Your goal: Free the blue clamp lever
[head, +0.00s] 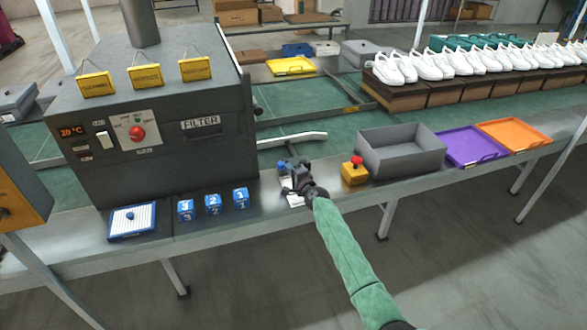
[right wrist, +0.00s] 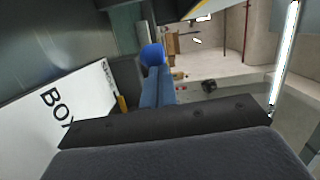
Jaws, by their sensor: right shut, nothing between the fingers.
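The blue clamp lever (right wrist: 155,88) shows in the right wrist view as a blue arm with a round blue knob, rising just beyond the dark gripper parts. In the head view a small blue part of it (head: 281,168) shows at the left of my right gripper (head: 298,180). My right gripper is shut and empty, close to the lever at the metal bench; I cannot tell whether they touch. It hides most of the clamp. My left gripper is out of view.
A yellow box with a red button (head: 355,171) and a grey bin (head: 400,165) stand to the right of my right gripper. Numbered blue blocks (head: 213,204) and the dark filter machine (head: 165,150) are to its left. Purple (head: 470,147) and orange (head: 513,135) trays lie farther right.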

